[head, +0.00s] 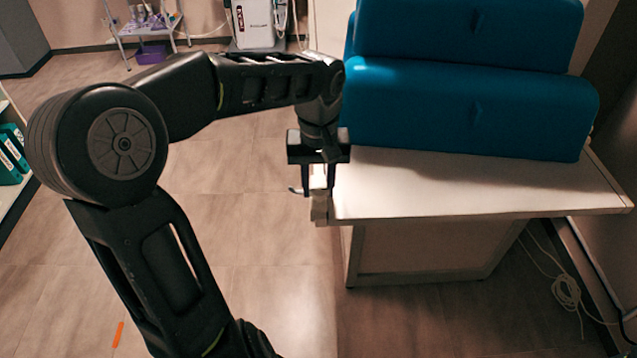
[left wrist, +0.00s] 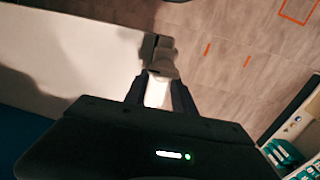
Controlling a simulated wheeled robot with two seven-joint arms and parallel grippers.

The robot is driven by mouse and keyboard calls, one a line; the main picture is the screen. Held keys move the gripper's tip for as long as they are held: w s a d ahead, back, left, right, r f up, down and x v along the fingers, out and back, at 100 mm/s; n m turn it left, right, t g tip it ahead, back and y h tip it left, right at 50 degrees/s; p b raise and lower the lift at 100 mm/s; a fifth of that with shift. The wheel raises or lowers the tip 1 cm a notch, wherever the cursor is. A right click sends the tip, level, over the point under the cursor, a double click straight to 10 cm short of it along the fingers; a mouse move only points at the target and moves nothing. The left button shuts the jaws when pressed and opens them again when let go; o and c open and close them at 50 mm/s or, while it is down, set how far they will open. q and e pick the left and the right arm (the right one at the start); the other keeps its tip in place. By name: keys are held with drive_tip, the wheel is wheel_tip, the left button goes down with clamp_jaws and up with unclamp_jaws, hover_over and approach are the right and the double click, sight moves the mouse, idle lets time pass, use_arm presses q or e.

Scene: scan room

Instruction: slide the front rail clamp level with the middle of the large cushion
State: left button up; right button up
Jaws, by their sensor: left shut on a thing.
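My left gripper (head: 318,186) points down at the near left corner of the white table. It is shut on the pale rail clamp (head: 320,208), which sits at the table's left edge. In the left wrist view both fingers (left wrist: 157,92) close on a light part of the clamp (left wrist: 162,62), with a dark piece beside it. Two blue cushions lie on the table: a wide one in front (head: 470,110) and another behind it (head: 470,30). Both lie farther back than the clamp, to its right. My right gripper is not in view.
The white table top (head: 470,185) is bare in front of the cushions. Open floor (head: 255,230) lies left of the table. A white cart (head: 150,25) and a white machine (head: 255,22) stand at the back. A coiled cable (head: 567,290) lies at the right.

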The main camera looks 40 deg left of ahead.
use_arm(q)
drive_tip(key=shift+d, duration=0.1)
clamp_jaws()
drive_tip(key=shift+w, duration=0.1)
idle(0.7)
